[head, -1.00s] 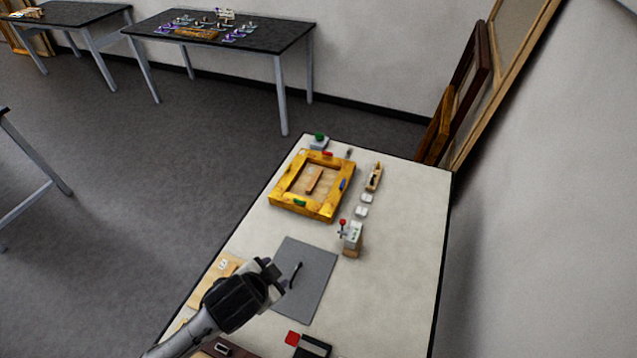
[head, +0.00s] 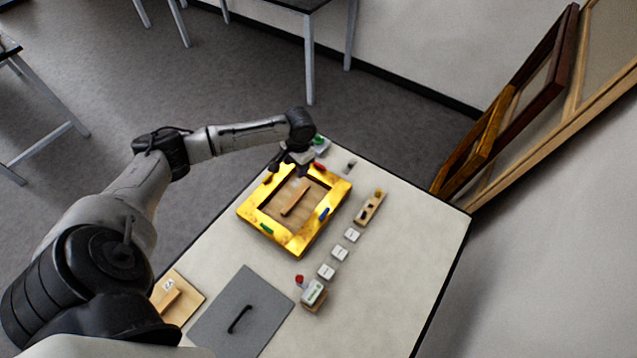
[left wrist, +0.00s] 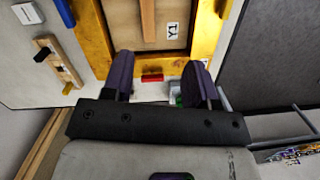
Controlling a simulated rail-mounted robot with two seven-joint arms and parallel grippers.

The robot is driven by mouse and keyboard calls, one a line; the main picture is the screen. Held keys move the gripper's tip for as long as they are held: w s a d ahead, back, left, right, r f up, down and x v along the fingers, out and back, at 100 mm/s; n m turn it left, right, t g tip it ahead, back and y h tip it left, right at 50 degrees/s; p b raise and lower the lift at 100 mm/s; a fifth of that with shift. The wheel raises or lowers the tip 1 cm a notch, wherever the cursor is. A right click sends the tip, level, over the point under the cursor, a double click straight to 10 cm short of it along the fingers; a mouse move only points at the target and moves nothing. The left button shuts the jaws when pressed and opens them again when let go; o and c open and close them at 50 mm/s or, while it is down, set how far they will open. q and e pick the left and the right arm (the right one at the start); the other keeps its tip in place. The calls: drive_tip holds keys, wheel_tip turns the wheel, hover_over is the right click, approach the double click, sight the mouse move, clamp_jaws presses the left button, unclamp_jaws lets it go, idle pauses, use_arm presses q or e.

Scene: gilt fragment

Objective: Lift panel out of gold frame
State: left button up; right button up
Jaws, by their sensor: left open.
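The gold frame (head: 298,246) lies flat on the pale table, with a light wooden panel (head: 275,207) inside it. A brown bar handle (head: 294,201) is on the panel. A red tab (head: 320,167), a blue tab (head: 324,214) and a green tab (head: 266,229) sit on the frame's sides. My left gripper (head: 287,163) is above the frame's far edge, empty. In the left wrist view its open fingers (left wrist: 158,80) stand on either side of the red tab (left wrist: 152,77); contact cannot be told. The panel (left wrist: 120,20) there has a label.
A grey mat (head: 215,318) with a black handle lies in front of the frame. A small device with a red knob (head: 313,292), several white tiles (head: 340,253) and a wooden holder (head: 370,207) line the right. Framed pictures lean against the wall at right.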

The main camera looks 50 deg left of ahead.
use_arm(q)
drive_tip(key=n, duration=0.1)
drive_tip(key=n+h, duration=0.1)
hover_over(295, 198)
drive_tip(key=f, duration=0.5)
drive_tip(key=w+f, duration=0.1)
drive_tip(key=f, duration=0.1)
drive_tip(key=shift+a+f, duration=0.1)
drive_tip(key=shift+f, duration=0.1)
drive_tip(key=shift+s+f, duration=0.15)
drive_tip(key=shift+f, duration=0.8)
drive_tip(key=f, duration=0.4)
drive_tip(key=shift+s+f, duration=0.2)
drive_tip(key=shift+s, duration=0.1)
drive_tip(key=shift+f, duration=0.1)
use_arm(e)
drive_tip(key=shift+s+d, duration=0.15)
drive_tip(key=shift+s, duration=0.25)
use_arm(q)
drive_tip(key=shift+c, duration=0.5)
use_arm(e)
drive_tip(key=shift+d, duration=0.1)
use_arm(q)
clamp_jaws()
